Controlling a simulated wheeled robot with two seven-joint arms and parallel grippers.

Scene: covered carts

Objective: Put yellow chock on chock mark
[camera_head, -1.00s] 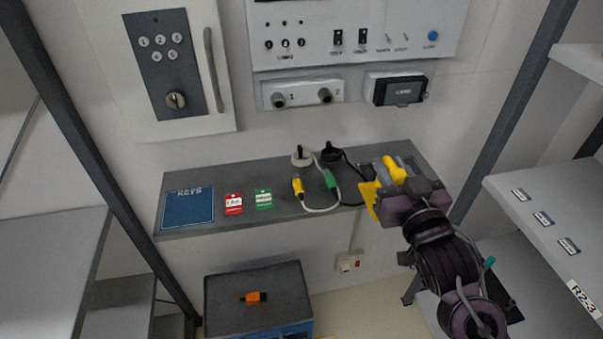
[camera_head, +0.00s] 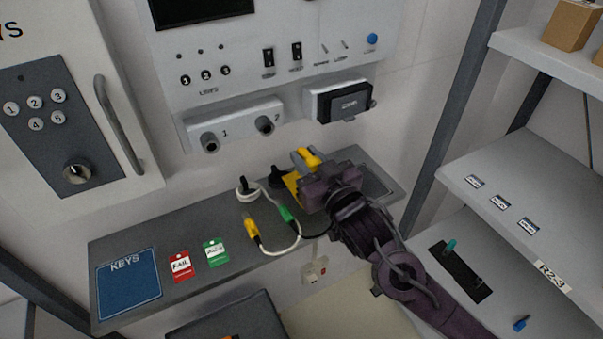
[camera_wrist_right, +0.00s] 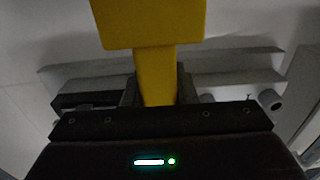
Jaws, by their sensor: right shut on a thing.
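The yellow chock (camera_wrist_right: 150,28) is clasped between the fingers of my right gripper (camera_wrist_right: 156,85) in the right wrist view. In the head view my right gripper (camera_head: 306,172) is over the right part of the grey wall shelf, with yellow parts of the chock (camera_head: 291,184) showing around it. The gripper hides part of the shelf below. I cannot tell whether the chock touches the shelf. I cannot make out a chock mark. My left gripper is not in view.
The grey shelf (camera_head: 205,225) holds a blue KEYS pad (camera_head: 128,284), a red tag (camera_head: 181,266), a green tag (camera_head: 214,252), and cables with a yellow connector (camera_head: 251,228) and a green connector (camera_head: 287,214). A wall panel (camera_head: 290,85) is above. Rack shelves (camera_head: 500,165) stand at right.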

